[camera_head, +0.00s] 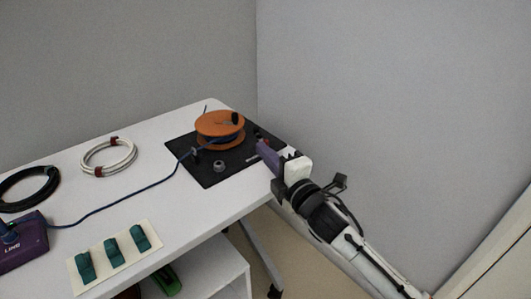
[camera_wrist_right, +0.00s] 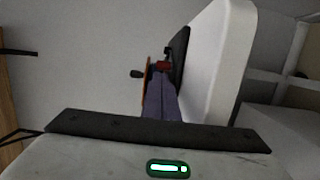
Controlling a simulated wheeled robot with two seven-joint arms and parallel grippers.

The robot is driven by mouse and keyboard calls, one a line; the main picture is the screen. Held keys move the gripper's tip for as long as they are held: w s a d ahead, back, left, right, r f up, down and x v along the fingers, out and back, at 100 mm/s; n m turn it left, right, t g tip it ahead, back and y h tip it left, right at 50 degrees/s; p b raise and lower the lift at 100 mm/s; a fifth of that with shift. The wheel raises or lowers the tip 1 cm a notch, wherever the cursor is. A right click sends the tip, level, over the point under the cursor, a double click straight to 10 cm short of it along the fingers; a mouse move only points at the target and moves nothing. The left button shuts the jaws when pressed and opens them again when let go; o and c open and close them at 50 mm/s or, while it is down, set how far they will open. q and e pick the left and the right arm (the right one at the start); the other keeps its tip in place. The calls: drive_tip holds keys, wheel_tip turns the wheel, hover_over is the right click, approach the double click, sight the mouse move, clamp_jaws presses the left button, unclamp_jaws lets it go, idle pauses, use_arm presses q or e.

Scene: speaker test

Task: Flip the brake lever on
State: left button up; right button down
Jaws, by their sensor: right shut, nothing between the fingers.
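An orange cable reel (camera_head: 212,126) with a black crank knob (camera_head: 235,118) stands on a black base plate (camera_head: 208,178) at the table's far right corner. A small dark and red part, apparently the brake lever (camera_head: 258,133), is beside the reel on the right; it shows red in the right wrist view (camera_wrist_right: 164,66). My right gripper (camera_head: 261,145), with purple fingers, is shut and empty. Its fingertips (camera_wrist_right: 158,82) are close to the red part; I cannot tell whether they touch it. The reel's edge (camera_wrist_right: 147,75) is just left of the fingers there. My left gripper is not in view.
A blue cable (camera_head: 125,197) runs from the reel across the white table (camera_head: 165,210) to a purple box (camera_head: 25,243). A grey ring (camera_head: 219,166) lies on the base plate. White and black cable coils and a strip of green connectors (camera_head: 113,250) lie left. Walls stand behind.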

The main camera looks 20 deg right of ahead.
use_arm(q)
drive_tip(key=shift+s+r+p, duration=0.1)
drive_tip(key=shift+p, duration=0.2)
use_arm(e)
drive_tip(key=shift+d, duration=0.25)
drive_tip(key=shift+n+y, duration=0.3)
drive_tip(key=shift+y, duration=0.2)
